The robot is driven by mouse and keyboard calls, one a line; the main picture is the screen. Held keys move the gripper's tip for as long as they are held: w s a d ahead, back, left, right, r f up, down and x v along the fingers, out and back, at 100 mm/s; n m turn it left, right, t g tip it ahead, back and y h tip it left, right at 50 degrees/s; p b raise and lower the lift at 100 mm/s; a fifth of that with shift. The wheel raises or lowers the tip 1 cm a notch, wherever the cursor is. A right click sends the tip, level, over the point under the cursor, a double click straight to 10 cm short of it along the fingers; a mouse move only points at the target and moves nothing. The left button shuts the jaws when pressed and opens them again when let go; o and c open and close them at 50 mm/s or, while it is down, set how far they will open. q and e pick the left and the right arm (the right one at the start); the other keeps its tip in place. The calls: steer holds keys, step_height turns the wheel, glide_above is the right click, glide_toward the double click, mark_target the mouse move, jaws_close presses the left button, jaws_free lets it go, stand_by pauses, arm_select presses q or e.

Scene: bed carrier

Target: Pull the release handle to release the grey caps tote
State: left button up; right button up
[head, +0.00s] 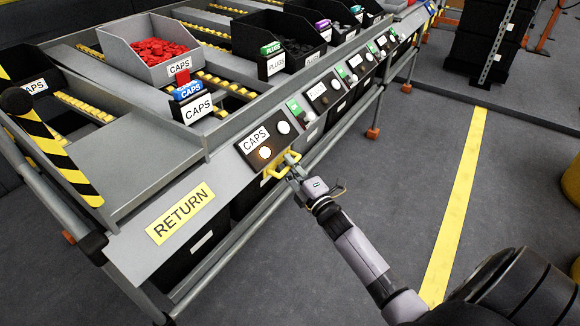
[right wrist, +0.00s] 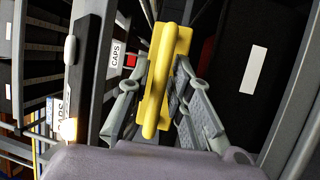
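The grey caps tote (head: 120,51), holding red caps, sits on the rack's upper left lane. The yellow release handle (head: 271,171) is on the rack's front rail, beside a CAPS panel (head: 252,140) with a lit orange button. My right gripper (head: 290,170) is at the handle. In the right wrist view the handle (right wrist: 158,82) lies between the two fingers of this gripper (right wrist: 160,95). The fingers look spread, one on each side of the bar; firm contact does not show. My left gripper is not in view.
Black totes (head: 248,36) with PLUGS labels stand farther along the rack. A yellow RETURN label (head: 180,213) marks the near lane, with a striped post (head: 60,155) at left. Grey floor with a yellow line (head: 455,210) is open at right.

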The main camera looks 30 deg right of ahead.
steer(key=shift+c, duration=0.4)
jaws_close()
